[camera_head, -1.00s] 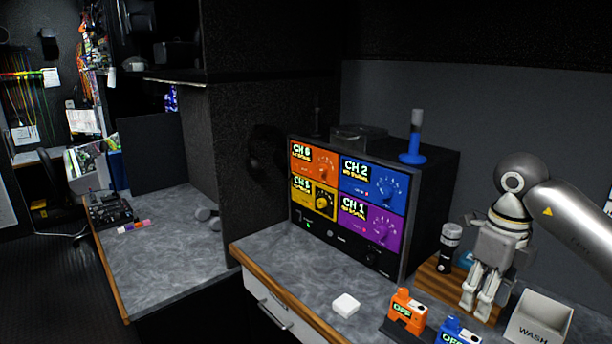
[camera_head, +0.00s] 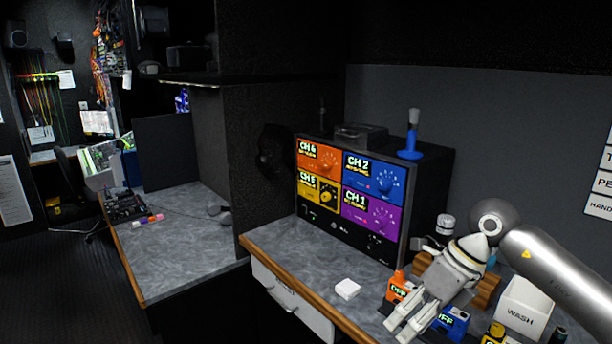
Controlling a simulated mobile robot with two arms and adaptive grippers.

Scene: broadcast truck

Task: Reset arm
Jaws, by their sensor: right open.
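My right gripper (camera_head: 407,327) comes in from the right over the counter (camera_head: 290,254). Its two pale fingers point down and left, apart and with nothing visible between them. It is in front of an orange pack (camera_head: 397,286) marked OFF and a blue pack (camera_head: 452,322) marked OFF, hiding part of each. I cannot tell whether the fingers touch either pack. My left gripper is not in view.
A channel monitor (camera_head: 347,200) stands behind on the counter. A white block (camera_head: 347,289) lies left of the gripper. A white WASH bin (camera_head: 524,308) and a yellow-topped item (camera_head: 495,333) are at right. A wooden stand (camera_head: 487,291) is partly hidden behind my arm.

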